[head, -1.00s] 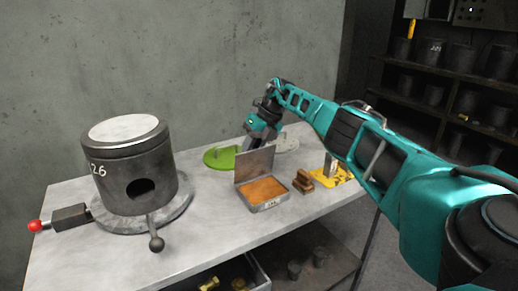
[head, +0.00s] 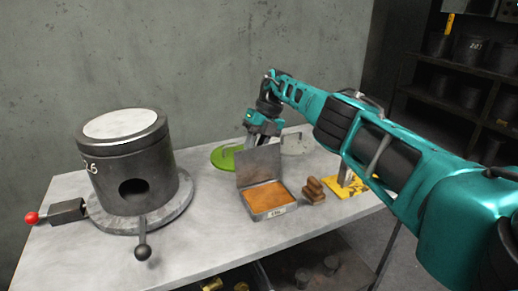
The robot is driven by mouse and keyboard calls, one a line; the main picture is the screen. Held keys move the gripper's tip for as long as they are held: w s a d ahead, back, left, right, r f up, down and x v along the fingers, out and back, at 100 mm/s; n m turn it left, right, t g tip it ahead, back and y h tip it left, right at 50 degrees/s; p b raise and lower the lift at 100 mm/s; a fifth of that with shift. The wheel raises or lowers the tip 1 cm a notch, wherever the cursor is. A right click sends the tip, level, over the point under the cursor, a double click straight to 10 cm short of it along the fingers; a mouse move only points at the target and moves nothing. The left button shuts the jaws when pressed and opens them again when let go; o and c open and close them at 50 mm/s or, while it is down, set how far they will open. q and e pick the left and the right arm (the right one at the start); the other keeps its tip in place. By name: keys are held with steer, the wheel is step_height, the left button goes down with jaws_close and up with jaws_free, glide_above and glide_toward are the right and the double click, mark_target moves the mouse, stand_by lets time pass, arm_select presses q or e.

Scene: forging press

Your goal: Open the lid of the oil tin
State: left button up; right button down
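The oil tin (head: 267,199) is a flat grey metal box on the table with an orange-brown filling and a small label on its front. Its lid (head: 258,166) stands up at the back edge, tilted a little backward, so the tin is open. My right gripper (head: 254,143) is behind the lid, at its upper edge. The lid hides part of the fingers, and I cannot tell whether they are open or touching it. My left gripper is not in view.
A dark cylindrical furnace (head: 133,170) with a red-knobbed handle stands at the left. A green disc (head: 224,156) and a pale disc (head: 296,144) lie behind the tin. Brown blocks (head: 314,190) and a yellow plate (head: 344,187) are right of it. Bare table lies in front.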

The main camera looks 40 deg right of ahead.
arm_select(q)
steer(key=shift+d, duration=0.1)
arm_select(e)
steer(key=shift+f, duration=0.1)
stand_by(0.3)
steer(key=c, duration=1)
jaws_free()
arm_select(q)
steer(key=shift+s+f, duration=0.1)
